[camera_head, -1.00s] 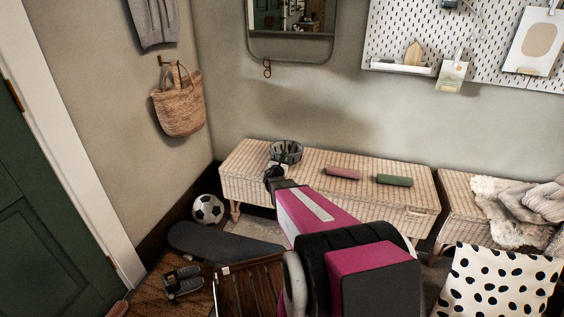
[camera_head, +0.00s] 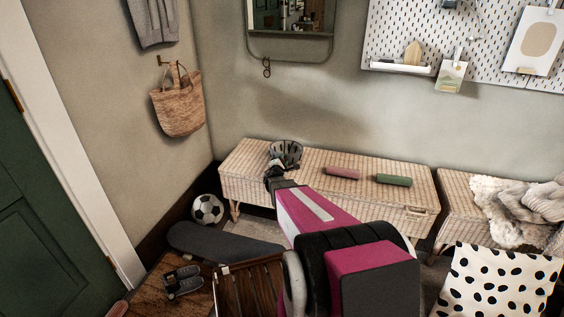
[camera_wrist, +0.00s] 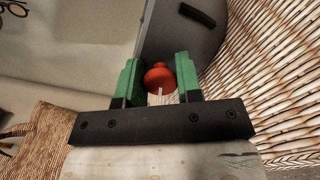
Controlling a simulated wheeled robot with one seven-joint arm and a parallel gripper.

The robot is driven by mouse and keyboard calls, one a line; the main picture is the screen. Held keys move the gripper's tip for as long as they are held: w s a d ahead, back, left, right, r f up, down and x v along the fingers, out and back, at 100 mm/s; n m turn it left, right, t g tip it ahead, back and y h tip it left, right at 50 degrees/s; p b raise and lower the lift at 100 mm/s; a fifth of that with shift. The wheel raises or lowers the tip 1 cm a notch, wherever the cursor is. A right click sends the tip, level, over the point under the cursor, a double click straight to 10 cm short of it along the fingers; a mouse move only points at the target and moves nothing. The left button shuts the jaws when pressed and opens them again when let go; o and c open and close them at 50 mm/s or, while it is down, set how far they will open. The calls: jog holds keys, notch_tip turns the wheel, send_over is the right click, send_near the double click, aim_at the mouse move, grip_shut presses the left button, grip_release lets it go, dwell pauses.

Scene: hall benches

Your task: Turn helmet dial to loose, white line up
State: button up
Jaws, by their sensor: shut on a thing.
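The grey helmet (camera_head: 287,151) sits at the left end of the wicker bench. In the wrist view the helmet (camera_wrist: 188,45) shows as a smooth grey shell with a dark slot. Its red dial (camera_wrist: 159,75) sticks out between the green fingers of my gripper (camera_wrist: 158,68), which is shut on it. A short white line (camera_wrist: 161,93) on the dial points toward the bottom of the wrist picture. In the head view my gripper (camera_head: 276,168) reaches the helmet's near side, and the dial is hidden there.
The wicker bench (camera_head: 320,190) also holds a pink roll (camera_head: 343,173) and a green roll (camera_head: 394,180), right of the helmet. A football (camera_head: 207,209) and a dark skateboard (camera_head: 220,244) lie on the floor. A woven bag (camera_head: 178,105) hangs on the left wall.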

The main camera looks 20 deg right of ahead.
jog(key=m, duration=0.5)
jog(key=shift+f+m, duration=0.1)
jog(key=shift+m, duration=2.4)
jog(key=o, duration=0.9)
jog(key=shift+s, duration=0.1)
jog(key=v, duration=1)
jog(key=shift+s+a, duration=0.25)
